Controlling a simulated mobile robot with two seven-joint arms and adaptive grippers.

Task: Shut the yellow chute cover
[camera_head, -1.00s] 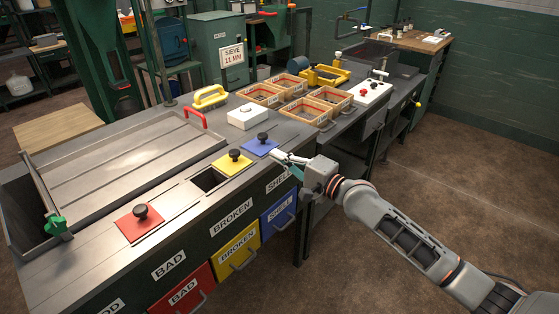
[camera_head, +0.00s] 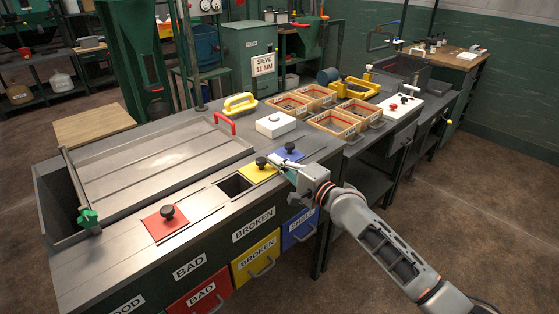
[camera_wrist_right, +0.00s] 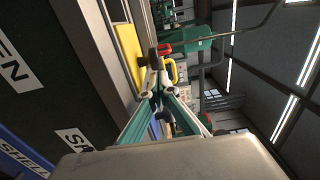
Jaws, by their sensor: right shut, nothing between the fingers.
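The yellow chute cover (camera_head: 257,173) is a flat square plate with a black knob (camera_head: 261,162) on the bench's front strip. It lies to the right of an open dark chute hole (camera_head: 234,184), which is uncovered. My right gripper (camera_head: 272,159) is shut and empty, its tips close to the right side of the yellow cover's knob; I cannot tell if they touch. In the right wrist view, the yellow cover (camera_wrist_right: 127,52) shows beyond the shut fingertips (camera_wrist_right: 156,84). My left gripper is not in view.
The blue cover (camera_head: 292,156) with its knob lies just behind my right gripper. The red cover (camera_head: 165,224) lies farther left. A white box (camera_head: 276,124), a yellow-handled tool (camera_head: 239,103) and wooden trays (camera_head: 333,123) stand behind. The strip between hole and red cover is clear.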

